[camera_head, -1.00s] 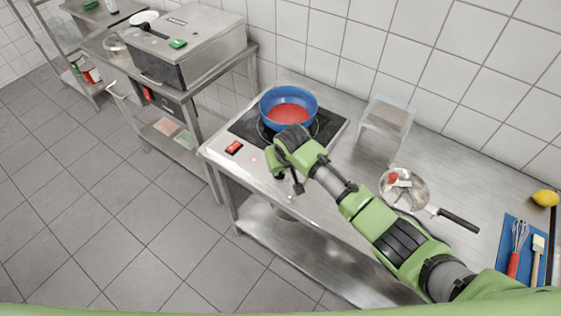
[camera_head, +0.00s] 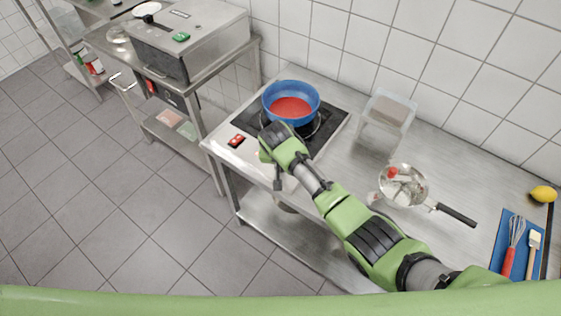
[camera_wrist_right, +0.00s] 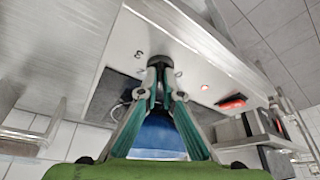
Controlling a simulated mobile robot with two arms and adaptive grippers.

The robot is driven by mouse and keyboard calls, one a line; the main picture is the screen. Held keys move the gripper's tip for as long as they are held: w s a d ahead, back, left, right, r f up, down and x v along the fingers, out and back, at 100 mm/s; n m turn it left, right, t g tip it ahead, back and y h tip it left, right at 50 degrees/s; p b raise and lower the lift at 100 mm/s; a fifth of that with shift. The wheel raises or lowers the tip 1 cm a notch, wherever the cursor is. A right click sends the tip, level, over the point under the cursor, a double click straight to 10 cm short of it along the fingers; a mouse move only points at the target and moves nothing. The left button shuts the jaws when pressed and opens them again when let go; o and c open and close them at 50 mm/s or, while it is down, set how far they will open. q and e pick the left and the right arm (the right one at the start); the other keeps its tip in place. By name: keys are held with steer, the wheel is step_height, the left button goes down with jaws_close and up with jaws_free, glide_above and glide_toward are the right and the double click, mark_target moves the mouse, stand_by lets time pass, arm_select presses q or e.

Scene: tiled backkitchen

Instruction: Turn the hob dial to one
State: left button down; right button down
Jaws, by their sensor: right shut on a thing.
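The hob's pale control panel (camera_head: 243,158) runs along the front of its black cooking plate (camera_head: 334,121). In the right wrist view my right gripper (camera_wrist_right: 162,68) has its fingertips closed together on the small dark hob dial (camera_wrist_right: 160,60). A printed 3 stands beside the dial on the panel; another mark, too small to read, is on its other side. In the head view my right gripper (camera_head: 279,183) hangs at the panel's front edge, and the dial is hidden there. A blue pan (camera_head: 291,87) with red contents sits on the hob. My left gripper is not in view.
A steel saucepan (camera_head: 420,192), a clear-sided stand (camera_head: 388,110) and a blue board (camera_head: 505,235) with utensils are to the right. Tiled wall behind.

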steer(key=c, duration=2.2)
jaws_free()
steer(key=shift+r, duration=0.1)
steer(key=v, duration=1.2)
